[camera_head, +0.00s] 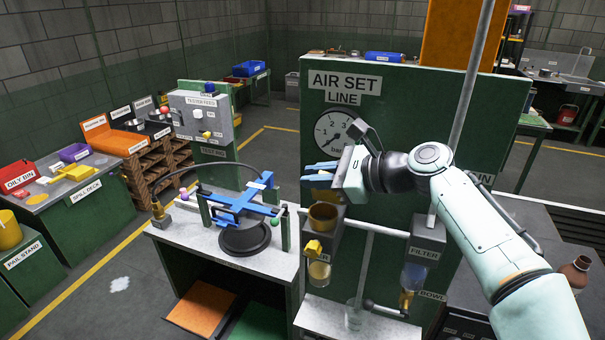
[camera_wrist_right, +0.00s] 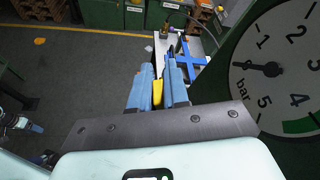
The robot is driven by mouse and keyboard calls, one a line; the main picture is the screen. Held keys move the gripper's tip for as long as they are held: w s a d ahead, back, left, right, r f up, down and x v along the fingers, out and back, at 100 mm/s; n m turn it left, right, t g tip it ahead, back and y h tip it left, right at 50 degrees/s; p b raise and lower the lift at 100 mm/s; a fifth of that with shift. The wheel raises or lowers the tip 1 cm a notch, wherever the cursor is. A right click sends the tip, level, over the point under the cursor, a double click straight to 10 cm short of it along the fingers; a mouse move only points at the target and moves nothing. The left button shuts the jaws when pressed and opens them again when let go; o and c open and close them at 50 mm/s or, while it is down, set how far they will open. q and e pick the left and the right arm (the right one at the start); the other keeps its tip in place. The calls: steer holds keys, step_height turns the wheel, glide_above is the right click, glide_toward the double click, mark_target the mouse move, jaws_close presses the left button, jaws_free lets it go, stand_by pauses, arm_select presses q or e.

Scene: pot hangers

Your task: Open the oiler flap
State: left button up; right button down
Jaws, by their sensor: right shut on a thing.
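My right gripper (camera_head: 318,172) is in front of the green air set panel, just above the brass-coloured oiler cup (camera_head: 323,216). Its blue fingers (camera_wrist_right: 158,88) are closed on a thin yellow piece, which looks like the oiler flap (camera_wrist_right: 157,93). In the head view, a yellow-orange patch of the flap (camera_head: 320,183) shows just below the fingers. The gripper hides most of the flap, so its exact angle is unclear. What looks like my left gripper (camera_wrist_right: 28,125) shows small at the left edge of the right wrist view; its jaws cannot be made out.
The pressure gauge (camera_head: 340,132) is on the panel close behind the gripper. A filter unit (camera_head: 425,250) and pipe (camera_head: 370,230) are to the right and below. A bench (camera_head: 175,232) with a blue cross-shaped fixture (camera_head: 245,203) stands left.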

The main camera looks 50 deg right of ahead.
steer(key=shift+w+d+r+m+y, duration=0.25)
steer(key=shift+d+m+y, duration=0.15)
steer(key=shift+d+m, duration=0.15)
steer(key=shift+f, duration=0.1)
steer(key=c, duration=1.5)
jaws_free()
